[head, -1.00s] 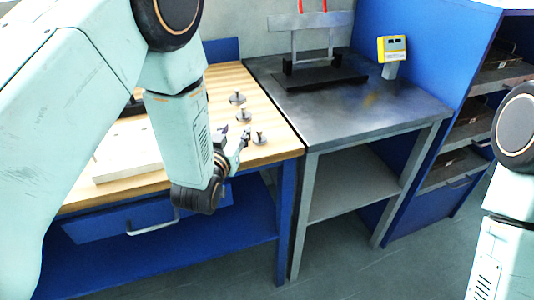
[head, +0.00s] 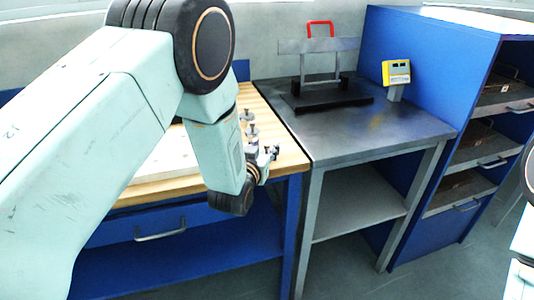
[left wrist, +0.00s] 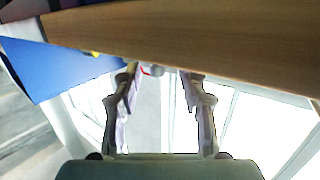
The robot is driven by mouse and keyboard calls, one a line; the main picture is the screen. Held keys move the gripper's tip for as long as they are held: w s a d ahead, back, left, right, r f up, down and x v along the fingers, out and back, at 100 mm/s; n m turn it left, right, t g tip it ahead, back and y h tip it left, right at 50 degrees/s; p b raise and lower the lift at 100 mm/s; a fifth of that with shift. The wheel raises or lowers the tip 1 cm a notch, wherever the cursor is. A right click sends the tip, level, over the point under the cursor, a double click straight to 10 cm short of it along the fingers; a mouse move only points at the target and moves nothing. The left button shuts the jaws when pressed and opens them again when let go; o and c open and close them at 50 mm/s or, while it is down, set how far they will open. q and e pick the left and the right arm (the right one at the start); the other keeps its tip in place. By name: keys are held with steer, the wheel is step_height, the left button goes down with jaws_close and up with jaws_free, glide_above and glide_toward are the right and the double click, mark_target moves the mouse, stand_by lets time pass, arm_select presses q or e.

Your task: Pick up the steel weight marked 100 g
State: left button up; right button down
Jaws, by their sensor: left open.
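Several small steel weights with knobs stand in a row near the right end of the wooden bench top. The far weight (head: 247,115) and the middle weight (head: 252,130) show in the head view. The near weight is largely hidden by my left gripper (head: 268,155). No marking is readable, so I cannot tell which one is 100 g. My left gripper is at the bench's front right edge, beside the near weight. In the left wrist view my left gripper (left wrist: 160,78) has its fingers apart and holds nothing. My right gripper is out of view.
The wooden bench (head: 285,160) has a blue frame and drawer. A pale board (head: 165,160) lies on its left part. To the right is a steel table (head: 400,130) with a black-based stand (head: 335,97) and a yellow device (head: 397,72). Blue shelving (head: 425,50) stands beyond.

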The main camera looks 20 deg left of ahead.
arm_select(q)
steer(key=shift+w+d+f, duration=0.1)
steer(key=shift+w, duration=0.35)
steer(key=shift+w+d+f, duration=0.1)
steer(key=shift+w, duration=0.35)
steer(key=shift+w+a+f, duration=0.15)
steer(key=shift+w+a, duration=0.05)
steer(key=shift+w, duration=0.05)
steer(key=shift+s+d+r, duration=0.1)
steer(key=shift+s+r, duration=0.1)
steer(key=shift+s, duration=0.05)
steer(key=shift+c, duration=1.2)
steer(key=c, duration=0.3)
steer(key=shift+w+f, duration=0.15)
steer(key=c, duration=0.3)
jaws_close()
